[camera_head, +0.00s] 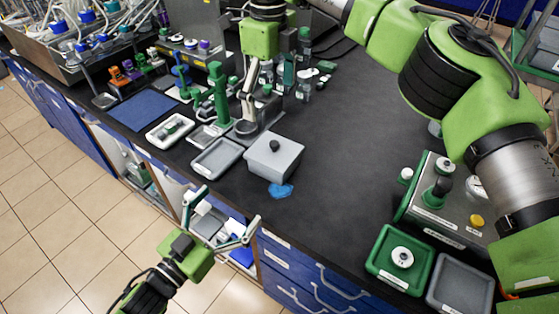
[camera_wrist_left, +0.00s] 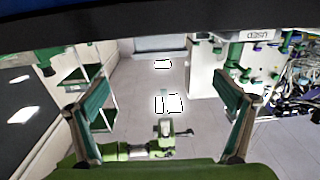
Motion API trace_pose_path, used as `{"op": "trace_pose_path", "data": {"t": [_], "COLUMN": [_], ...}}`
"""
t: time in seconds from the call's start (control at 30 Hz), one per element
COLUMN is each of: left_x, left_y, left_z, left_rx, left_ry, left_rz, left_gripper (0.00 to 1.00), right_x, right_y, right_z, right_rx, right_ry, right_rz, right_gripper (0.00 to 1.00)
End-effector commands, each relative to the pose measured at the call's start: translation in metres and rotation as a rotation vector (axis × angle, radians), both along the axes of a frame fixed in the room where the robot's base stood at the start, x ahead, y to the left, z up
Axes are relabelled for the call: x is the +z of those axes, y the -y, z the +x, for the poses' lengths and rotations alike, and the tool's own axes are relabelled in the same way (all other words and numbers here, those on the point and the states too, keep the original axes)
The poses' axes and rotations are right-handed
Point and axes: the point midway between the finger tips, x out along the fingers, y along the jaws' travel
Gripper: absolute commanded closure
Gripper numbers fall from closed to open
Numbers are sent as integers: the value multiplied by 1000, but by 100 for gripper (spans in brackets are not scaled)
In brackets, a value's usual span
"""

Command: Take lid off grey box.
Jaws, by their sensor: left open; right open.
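The grey box (camera_head: 272,167) stands on the dark bench near its front edge. Its grey lid (camera_head: 287,150) with a black knob (camera_head: 274,146) sits on top, so the inside is hidden. My left gripper (camera_head: 230,206) is open and empty, in front of the bench edge and apart from the box. In the left wrist view its spread fingers (camera_wrist_left: 162,105) have only floor and furniture behind them; the box does not show there. My right gripper (camera_head: 262,85) is open behind the box, among the equipment; its fingertips are hard to make out.
A shallow grey tray (camera_head: 217,157) lies left of the box, and a small blue item (camera_head: 281,191) lies in front. A green tray (camera_head: 400,258) and a control unit (camera_head: 445,200) stand at right. The bench right of the box is clear.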

Motion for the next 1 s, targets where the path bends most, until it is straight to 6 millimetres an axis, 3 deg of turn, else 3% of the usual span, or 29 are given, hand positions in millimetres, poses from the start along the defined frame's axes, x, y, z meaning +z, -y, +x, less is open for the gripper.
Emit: {"op": "trace_pose_path", "data": {"t": [0.07,0.27,0.8,1.0], "left_x": [-11,-10,-9,-9], "left_y": [0,6,60,72], "left_z": [0,10,90,109], "left_rx": [0,0,0,1], "left_ry": [0,2,2,0], "left_rz": [0,-1,-1,0], "left_gripper": [4,4,4,4], "right_x": [-11,-10,-10,-10], "right_y": [1,0,0,0], "right_z": [0,0,0,0], "right_rx": [-1,-1,-1,-1], "right_ry": [1,1,0,1], "right_rz": [-1,-1,0,1], "right_gripper": [3,3,3,3]}}
